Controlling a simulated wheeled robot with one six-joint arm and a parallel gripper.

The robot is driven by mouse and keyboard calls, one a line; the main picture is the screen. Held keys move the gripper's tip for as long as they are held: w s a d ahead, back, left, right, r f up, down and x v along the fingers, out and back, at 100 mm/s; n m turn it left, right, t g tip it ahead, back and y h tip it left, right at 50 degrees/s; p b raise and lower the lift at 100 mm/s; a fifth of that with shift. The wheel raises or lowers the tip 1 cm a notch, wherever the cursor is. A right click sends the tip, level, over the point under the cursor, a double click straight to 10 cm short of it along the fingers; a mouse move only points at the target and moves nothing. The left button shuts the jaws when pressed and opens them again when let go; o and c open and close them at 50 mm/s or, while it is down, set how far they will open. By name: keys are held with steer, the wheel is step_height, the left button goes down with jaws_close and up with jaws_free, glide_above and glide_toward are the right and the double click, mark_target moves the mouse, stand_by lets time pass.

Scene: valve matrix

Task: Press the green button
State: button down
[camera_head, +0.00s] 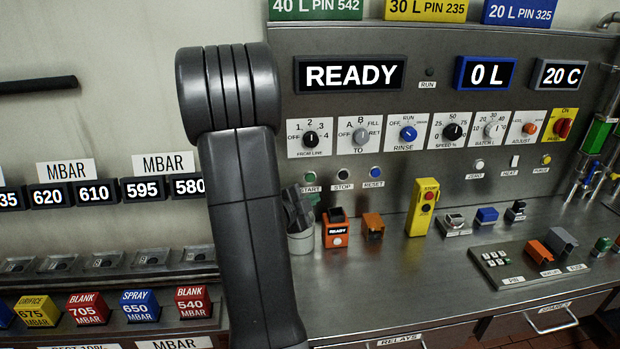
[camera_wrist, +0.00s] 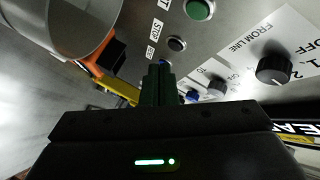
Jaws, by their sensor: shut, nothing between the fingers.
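The green button (camera_head: 309,177) sits on the steel panel at the left of a row of three, with the START label under it. It also shows at the top of the wrist view (camera_wrist: 199,9), large and unobstructed. In the wrist view the fingers of my gripper (camera_wrist: 158,72) are together and empty. Their tips appear apart from the green button, below and left of it in that picture, nearer the stop and reset buttons. In the head view a dark shape just below the green button seems to be my gripper (camera_head: 298,205), partly behind my arm.
The black stop button (camera_wrist: 176,44) and blue reset button (camera_head: 375,173) are beside the green one. Rotary knobs (camera_head: 310,139) stick out above. A metal cylinder (camera_head: 301,242), an orange READY box (camera_head: 336,233) and a yellow stop box (camera_head: 424,207) stand on the counter below.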

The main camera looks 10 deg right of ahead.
mark_target(310, 178)
steer(key=shift+w+p, duration=0.65)
steer(key=shift+w, duration=2.65)
steer(key=shift+w, duration=0.4)
steer(key=shift+w, duration=0.45)
steer(key=shift+s, duration=0.85)
